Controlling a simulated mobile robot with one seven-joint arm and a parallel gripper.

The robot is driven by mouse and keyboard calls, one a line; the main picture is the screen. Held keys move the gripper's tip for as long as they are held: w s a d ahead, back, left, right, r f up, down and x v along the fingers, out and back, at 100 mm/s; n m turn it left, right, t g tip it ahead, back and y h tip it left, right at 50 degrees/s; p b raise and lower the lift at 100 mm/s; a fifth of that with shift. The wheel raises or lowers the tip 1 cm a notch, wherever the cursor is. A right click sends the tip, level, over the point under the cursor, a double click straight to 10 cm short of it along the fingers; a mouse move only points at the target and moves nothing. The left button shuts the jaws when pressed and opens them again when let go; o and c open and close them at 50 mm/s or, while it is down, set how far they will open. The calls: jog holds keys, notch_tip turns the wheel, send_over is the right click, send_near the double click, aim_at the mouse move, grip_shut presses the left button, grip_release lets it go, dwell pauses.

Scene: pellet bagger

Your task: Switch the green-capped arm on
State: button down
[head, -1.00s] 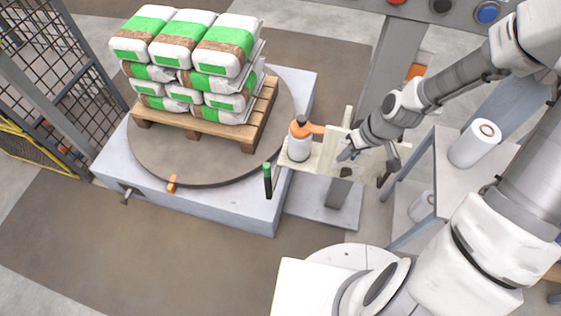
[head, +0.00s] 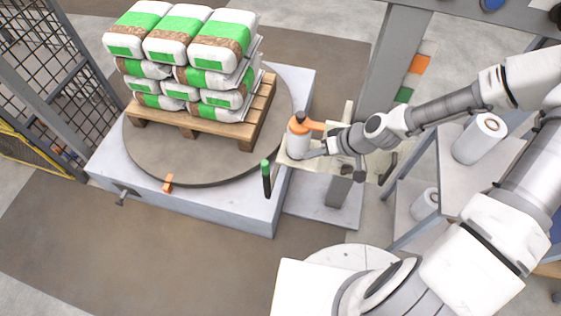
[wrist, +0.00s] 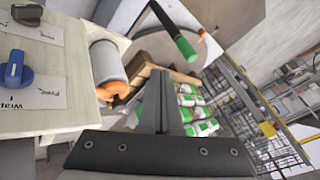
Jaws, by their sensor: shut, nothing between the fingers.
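The green-capped arm (head: 266,180) is a short black lever with a green cap, standing near upright at the front right corner of the turntable base in the head view. In the wrist view it shows as a slanting black rod with a green end (wrist: 172,30), ahead of my fingers. My gripper (head: 310,154) is shut and empty, to the right of the lever and apart from it, beside the orange-topped cylinder. Its closed fingers show in the wrist view (wrist: 157,100). The lever's foot is partly hidden.
The orange-topped cylinder (head: 299,142) stands close by my gripper on a pale panel. The panel carries a blue knob (wrist: 16,88) and a dark knob (wrist: 14,68). Stacked bags (head: 190,60) lie on a pallet on the turntable (head: 140,155). Floor in front is clear.

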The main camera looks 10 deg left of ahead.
jog(key=a+f+b, duration=0.4)
jog(key=a+f, duration=0.4)
jog(key=a, duration=0.1)
jog(key=shift+a, duration=0.25)
jog(key=shift+a, duration=0.2)
dwell(0.3)
